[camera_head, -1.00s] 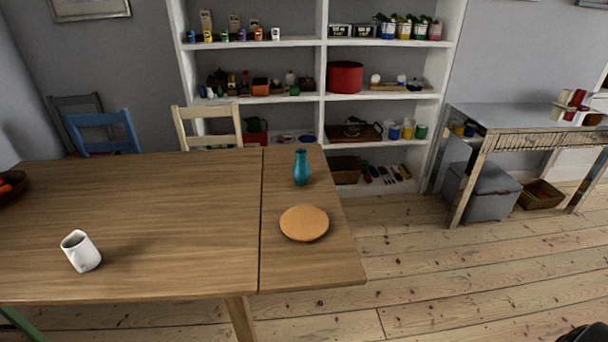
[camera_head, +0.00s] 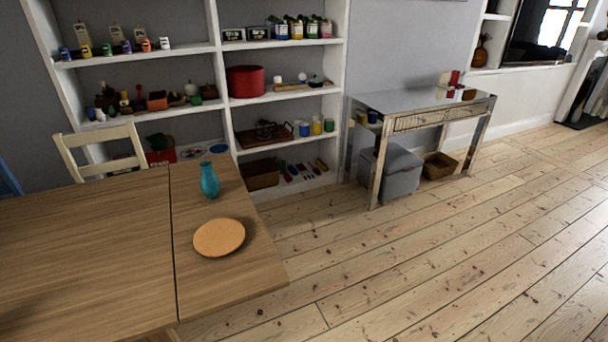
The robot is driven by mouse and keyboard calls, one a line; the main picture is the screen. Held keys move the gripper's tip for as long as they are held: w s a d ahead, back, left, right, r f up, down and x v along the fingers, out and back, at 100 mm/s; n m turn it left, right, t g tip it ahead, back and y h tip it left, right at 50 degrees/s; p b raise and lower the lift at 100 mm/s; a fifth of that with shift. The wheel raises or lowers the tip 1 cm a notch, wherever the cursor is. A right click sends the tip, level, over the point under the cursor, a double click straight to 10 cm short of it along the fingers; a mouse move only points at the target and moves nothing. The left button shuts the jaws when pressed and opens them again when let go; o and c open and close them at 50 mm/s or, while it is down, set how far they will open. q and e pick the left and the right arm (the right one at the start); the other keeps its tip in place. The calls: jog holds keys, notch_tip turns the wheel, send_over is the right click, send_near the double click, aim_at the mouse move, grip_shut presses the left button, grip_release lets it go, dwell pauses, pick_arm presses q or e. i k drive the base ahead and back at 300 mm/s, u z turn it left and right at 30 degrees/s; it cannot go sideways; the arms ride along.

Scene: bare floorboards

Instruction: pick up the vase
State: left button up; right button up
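The teal vase (camera_head: 209,181) stands upright on the right-hand part of the wooden table (camera_head: 90,250), near its far edge. A round orange-tan board (camera_head: 219,238) lies flat on the table in front of the vase, apart from it. Neither of my grippers shows in the head view, and nothing is touching the vase.
White shelves (camera_head: 219,78) with many small items stand behind the table. A cream chair (camera_head: 103,150) is at the table's far side. A mirrored side table (camera_head: 420,105) stands right of the shelves, with a grey box (camera_head: 392,172) under it. The floorboards (camera_head: 440,260) to the right are clear.

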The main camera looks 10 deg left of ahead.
aim_at(210, 184)
jog(key=z, duration=0.9)
jog(key=i, duration=2.85)
jog(key=u, duration=2.5)
jog(key=i, duration=0.55)
jog(key=u, duration=0.05)
